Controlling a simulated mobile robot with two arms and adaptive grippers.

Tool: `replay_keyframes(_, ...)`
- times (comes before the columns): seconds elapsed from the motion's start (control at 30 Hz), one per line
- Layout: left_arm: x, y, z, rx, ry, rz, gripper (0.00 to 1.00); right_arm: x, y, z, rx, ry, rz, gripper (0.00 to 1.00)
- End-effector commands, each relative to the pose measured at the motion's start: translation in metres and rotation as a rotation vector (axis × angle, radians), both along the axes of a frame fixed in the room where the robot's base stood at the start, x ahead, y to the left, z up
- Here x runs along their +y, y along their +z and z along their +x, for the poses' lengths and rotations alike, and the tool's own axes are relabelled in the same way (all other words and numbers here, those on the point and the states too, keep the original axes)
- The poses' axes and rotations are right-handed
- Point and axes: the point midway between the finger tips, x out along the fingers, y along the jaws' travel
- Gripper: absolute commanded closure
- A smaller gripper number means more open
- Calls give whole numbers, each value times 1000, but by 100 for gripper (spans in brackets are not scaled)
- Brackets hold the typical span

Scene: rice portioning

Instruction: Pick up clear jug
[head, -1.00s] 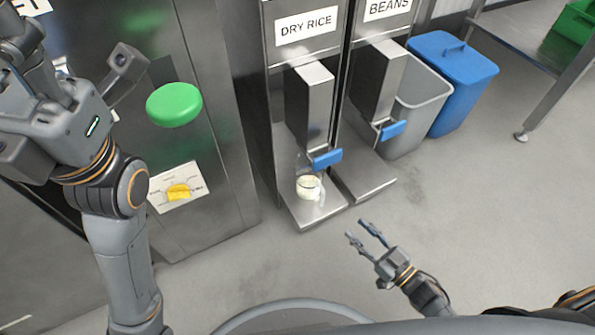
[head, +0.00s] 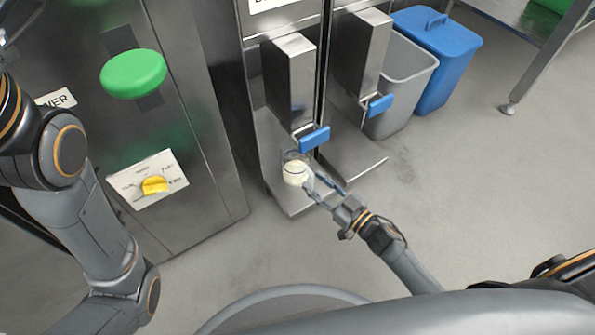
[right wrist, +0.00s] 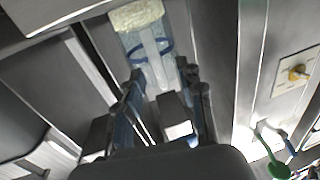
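The clear jug (head: 294,173) holds pale rice and stands on the metal ledge under the rice dispenser's spout. In the right wrist view the jug (right wrist: 137,30) is at the top, with a dark blue band, its clear handle side towards me. My right gripper (head: 318,184) is close to the jug's right front side. In the right wrist view its two fingers (right wrist: 160,75) are apart, with the jug's handle part ahead between them; I cannot tell whether they touch it. My left arm is at the left edge, but its gripper is out of view.
A blue dispenser lever (head: 314,138) hangs just above the jug. A second dispenser with a blue lever (head: 380,104) stands to the right. A grey bin (head: 403,100) and a blue bin (head: 440,58) are beyond it. A steel machine with a green button (head: 133,74) is left. Floor in front is clear.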

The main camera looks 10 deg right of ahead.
Motion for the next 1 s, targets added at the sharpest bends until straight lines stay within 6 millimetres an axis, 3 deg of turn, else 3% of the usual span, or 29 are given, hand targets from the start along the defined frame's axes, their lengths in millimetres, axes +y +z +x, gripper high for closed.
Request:
replay_keyframes(0.13,-1,-1,-12,-36,1,2,60,10,-3,16,-1,1,1,62)
replay_keyframes(0.43,-1,2,-15,-42,2,3,60,12,0,19,1,0,-1,62)
replay_keyframes(0.63,-1,2,-14,-42,2,3,60,12,-1,19,1,0,-1,100)
replay_keyframes(1.0,-1,2,-14,-42,2,3,60,12,0,19,0,0,0,100)
